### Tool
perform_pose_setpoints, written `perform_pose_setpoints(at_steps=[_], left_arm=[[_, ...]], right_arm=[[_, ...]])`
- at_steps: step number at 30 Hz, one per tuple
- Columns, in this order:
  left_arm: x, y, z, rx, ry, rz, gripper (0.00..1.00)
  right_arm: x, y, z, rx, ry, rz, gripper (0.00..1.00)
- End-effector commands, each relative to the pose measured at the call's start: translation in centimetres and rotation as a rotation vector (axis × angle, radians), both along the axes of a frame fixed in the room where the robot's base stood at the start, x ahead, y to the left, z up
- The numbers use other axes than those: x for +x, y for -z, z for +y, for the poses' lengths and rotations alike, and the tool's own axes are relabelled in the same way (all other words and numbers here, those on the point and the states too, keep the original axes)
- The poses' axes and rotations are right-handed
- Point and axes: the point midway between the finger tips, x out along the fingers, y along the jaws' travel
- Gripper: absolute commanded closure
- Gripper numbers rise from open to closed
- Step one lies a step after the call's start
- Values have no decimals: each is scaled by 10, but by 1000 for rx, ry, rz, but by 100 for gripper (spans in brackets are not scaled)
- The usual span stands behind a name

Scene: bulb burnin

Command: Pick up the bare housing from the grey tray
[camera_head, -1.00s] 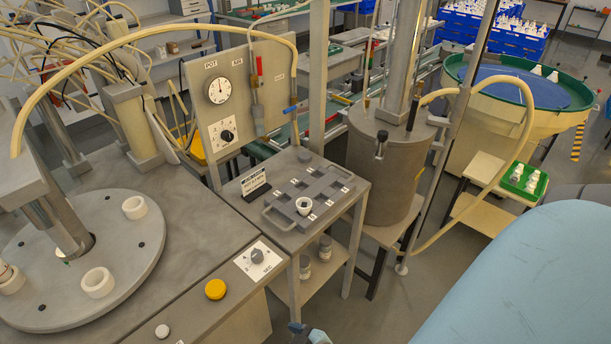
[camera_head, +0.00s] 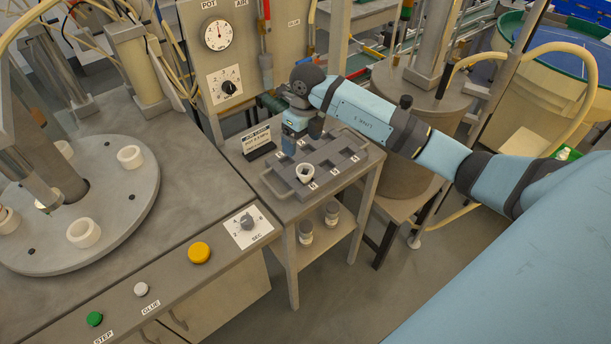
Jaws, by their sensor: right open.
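The bare housing (camera_head: 305,174) is a small white cup-like ring with a dark opening, standing in the near left part of the grey tray (camera_head: 345,141). The tray lies on a small side table. My right gripper (camera_head: 302,138) hangs over the tray's far left part, fingers pointing down, just behind the housing and apart from it. It is open, with nothing visible between its fingers. Its fingertips are partly hard to make out. My left gripper is out of view.
A black-and-white sign (camera_head: 257,141) stands left of the tray. A round turntable (camera_head: 130,190) with several white rings is at left. A panel with a gauge (camera_head: 216,37) rises behind. Two jars (camera_head: 331,212) stand on the shelf below. A grey tank (camera_head: 405,110) is at right.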

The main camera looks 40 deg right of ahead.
Motion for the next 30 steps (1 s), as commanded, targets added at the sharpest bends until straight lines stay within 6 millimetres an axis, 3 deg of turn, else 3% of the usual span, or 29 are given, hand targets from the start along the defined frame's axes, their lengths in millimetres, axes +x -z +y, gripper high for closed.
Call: perform_pose_setpoints(at_steps=[1, 5, 15, 23, 30], left_arm=[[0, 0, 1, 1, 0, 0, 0], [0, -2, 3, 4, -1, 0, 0], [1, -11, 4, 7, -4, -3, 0], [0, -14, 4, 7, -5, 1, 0], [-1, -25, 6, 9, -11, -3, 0]], right_arm=[[3, -5, -11, -48, 13, 1, 15], [5, 2, -20, -93, 29, 10, 15], [5, 64, -19, -90, 28, 9, 15], [5, 83, -17, -89, 27, 7, 15], [6, 119, -14, -88, 28, 8, 15]])
